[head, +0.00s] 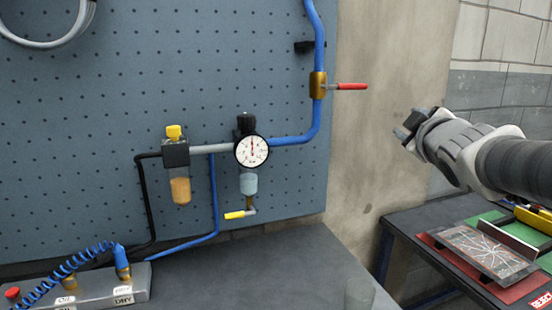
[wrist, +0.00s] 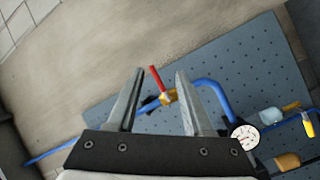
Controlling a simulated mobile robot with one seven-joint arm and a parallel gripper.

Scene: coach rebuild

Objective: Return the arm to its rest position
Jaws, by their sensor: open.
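My gripper (head: 408,128) is raised at the right of the head view, in front of the bare wall and apart from the pegboard. In the wrist view my gripper (wrist: 158,75) shows two separated fingers with nothing held between them. Beyond the fingers, a brass valve (wrist: 169,97) with a red lever (wrist: 156,79) shows on the blue pipe. In the head view the same brass valve (head: 318,85) has its red lever (head: 350,86) pointing right, left of my gripper and not touched by it.
A pressure gauge (head: 251,151) and an amber-bowled filter (head: 180,185) hang on the pegboard (head: 90,95). A grey bench (head: 260,275) stands below, with a DRY/OIL block (head: 135,285) at left. A side table with a cracked plate (head: 485,248) stands under my arm. Air around my gripper is clear.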

